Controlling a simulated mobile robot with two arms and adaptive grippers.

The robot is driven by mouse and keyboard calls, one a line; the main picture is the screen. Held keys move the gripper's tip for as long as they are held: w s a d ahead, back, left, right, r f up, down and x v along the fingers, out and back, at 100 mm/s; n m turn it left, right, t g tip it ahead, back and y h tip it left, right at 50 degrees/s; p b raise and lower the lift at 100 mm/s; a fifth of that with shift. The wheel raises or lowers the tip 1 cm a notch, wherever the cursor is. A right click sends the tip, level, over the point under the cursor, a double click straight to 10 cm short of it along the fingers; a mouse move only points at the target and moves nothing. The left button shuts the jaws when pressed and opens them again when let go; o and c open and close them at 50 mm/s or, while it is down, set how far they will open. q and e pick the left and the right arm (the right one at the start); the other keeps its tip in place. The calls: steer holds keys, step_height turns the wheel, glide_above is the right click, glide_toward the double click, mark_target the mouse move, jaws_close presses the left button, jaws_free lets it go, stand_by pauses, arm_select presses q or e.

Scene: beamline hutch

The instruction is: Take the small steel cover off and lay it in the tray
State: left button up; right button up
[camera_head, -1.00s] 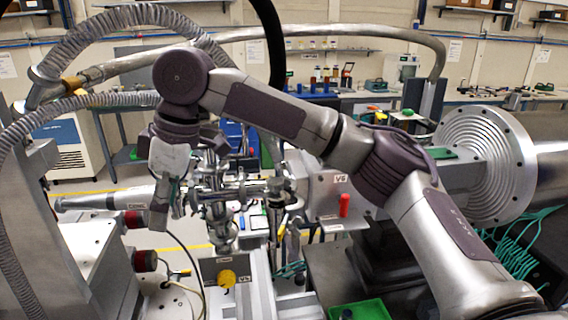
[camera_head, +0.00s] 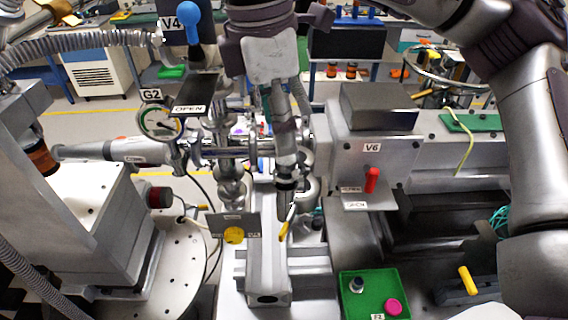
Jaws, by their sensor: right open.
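My right gripper (camera_head: 287,188) points down in the middle of the view, its fingers near the upright metal fittings left of the V6 block. It is open, and I see nothing held in it. A green tray (camera_head: 347,310) lies at the lower right of it, holding a pink disc (camera_head: 393,307) and a small dark and pale fitting (camera_head: 356,285). I cannot tell for sure which part is the small steel cover. A plain grey steel box (camera_head: 380,108) sits on top of the V6 block (camera_head: 345,150). My left gripper is not in view.
A red lever (camera_head: 371,180) sticks out of the V6 block. A yellow-handled tool (camera_head: 287,222) stands close below the gripper. A blue-knobbed lever (camera_head: 191,22) and a gauge (camera_head: 160,122) stand at the left. A yellow handle (camera_head: 468,280) is right of the tray.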

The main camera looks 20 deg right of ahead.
mark_target(285, 158)
steer(key=f, duration=0.1)
steer(key=d+f+p, duration=0.1)
steer(key=f, duration=0.1)
steer(key=shift+w, duration=0.1)
step_height(285, 158, down, 3)
steer(key=shift+a+r+p, duration=0.1)
steer(key=shift+r+p, duration=0.1)
steer(key=shift+p, duration=0.35)
steer(key=shift+f, duration=0.35)
steer(key=shift+d+f, duration=0.2)
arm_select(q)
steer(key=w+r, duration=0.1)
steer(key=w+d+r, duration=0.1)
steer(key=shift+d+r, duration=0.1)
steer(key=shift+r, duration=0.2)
arm_select(e)
steer(key=shift+a, duration=0.1)
jaws_close()
